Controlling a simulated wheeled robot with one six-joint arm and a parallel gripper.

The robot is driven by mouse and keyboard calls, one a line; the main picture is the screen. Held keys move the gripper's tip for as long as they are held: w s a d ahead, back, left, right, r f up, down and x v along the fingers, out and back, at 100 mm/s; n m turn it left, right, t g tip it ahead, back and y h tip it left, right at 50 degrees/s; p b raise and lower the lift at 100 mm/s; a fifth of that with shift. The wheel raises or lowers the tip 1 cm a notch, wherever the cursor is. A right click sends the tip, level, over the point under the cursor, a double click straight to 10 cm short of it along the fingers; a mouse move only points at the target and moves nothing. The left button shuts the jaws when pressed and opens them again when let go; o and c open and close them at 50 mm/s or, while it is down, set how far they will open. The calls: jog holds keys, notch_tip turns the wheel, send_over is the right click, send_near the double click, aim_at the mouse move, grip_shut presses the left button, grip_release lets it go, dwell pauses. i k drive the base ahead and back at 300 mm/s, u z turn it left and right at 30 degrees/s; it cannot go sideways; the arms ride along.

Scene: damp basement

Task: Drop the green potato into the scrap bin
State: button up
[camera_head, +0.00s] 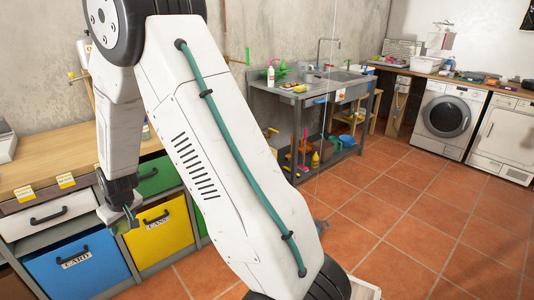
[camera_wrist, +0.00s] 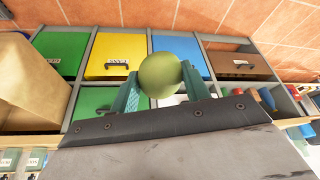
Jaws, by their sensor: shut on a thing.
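The green potato (camera_wrist: 160,75) is a smooth, dull yellow-green lump in the wrist view. My gripper (camera_wrist: 160,88) is shut on it, with one teal finger on each side. In the head view, my gripper (camera_head: 131,217) hangs in front of the bin fronts, near the yellow bin; I cannot make out the potato there. No bin label clearly reads scrap. A brown bin (camera_wrist: 238,66) with a handle and an unreadable label shows at the right of the wrist view, beside the blue bin.
The yellow CANS bin (camera_head: 163,236), blue CARD bin (camera_head: 78,268) and a green bin (camera_head: 158,176) sit under a wooden worktop (camera_head: 50,153). A paper bag (camera_wrist: 32,85) stands at the left in the wrist view. The tiled floor (camera_head: 400,220) is clear to the right.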

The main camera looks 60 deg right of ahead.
aim_at(320, 161)
jog(key=u, duration=0.6)
jog(key=i, duration=1.25)
jog(key=z, duration=3.25)
jog(key=i, duration=1)
